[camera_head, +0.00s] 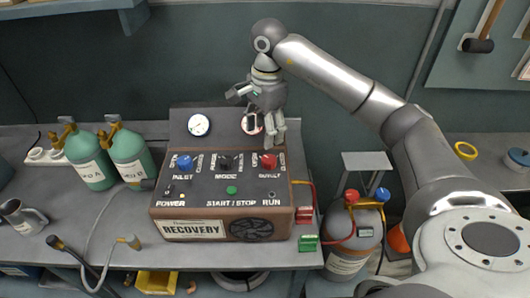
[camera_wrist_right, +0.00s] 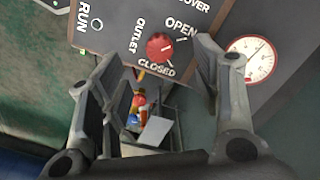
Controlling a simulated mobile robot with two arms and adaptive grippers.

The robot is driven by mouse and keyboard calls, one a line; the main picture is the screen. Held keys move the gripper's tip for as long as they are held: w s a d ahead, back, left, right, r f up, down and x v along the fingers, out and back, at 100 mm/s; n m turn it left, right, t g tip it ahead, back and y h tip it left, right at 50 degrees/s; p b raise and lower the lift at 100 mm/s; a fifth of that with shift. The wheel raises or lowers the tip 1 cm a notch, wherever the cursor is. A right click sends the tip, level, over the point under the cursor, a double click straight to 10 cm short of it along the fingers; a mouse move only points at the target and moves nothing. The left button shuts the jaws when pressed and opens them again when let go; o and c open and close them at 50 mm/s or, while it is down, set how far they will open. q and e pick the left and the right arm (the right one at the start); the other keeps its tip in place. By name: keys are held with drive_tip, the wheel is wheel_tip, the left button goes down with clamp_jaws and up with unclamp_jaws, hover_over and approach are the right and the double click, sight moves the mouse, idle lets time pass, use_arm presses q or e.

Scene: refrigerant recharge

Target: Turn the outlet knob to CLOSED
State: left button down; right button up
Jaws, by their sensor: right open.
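The red outlet knob (camera_head: 268,161) sits at the right end of the recovery unit's (camera_head: 185,226) sloped top panel. In the right wrist view the outlet knob (camera_wrist_right: 159,46) shows between the words OPEN and CLOSED. A pale mark on it seems to face OPEN more than CLOSED, but its exact angle is hard to tell. My right gripper (camera_head: 272,136) hangs above and behind the knob, apart from it. In the right wrist view its spread fingers (camera_wrist_right: 155,72) stand on either side of the knob with nothing between them. My left gripper is not in view.
A blue inlet knob (camera_head: 184,163) and a black mode knob (camera_head: 225,162) share the panel. Gauges (camera_head: 199,125) stand on the upright back panel behind them. Green cylinders (camera_head: 130,156) are at left; a grey tank (camera_head: 352,235) with red and blue valves is at right.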

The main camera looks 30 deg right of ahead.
sight(268, 159)
drive_tip(key=f+p, duration=0.1)
drive_tip(key=f, duration=0.2)
drive_tip(key=f+p, duration=0.1)
drive_tip(key=f, duration=0.3)
drive_tip(key=d+f+p, duration=0.1)
drive_tip(key=f, duration=0.2)
drive_tip(key=shift+s+f, duration=0.1)
drive_tip(key=shift+f, duration=0.1)
drive_tip(key=c, duration=1)
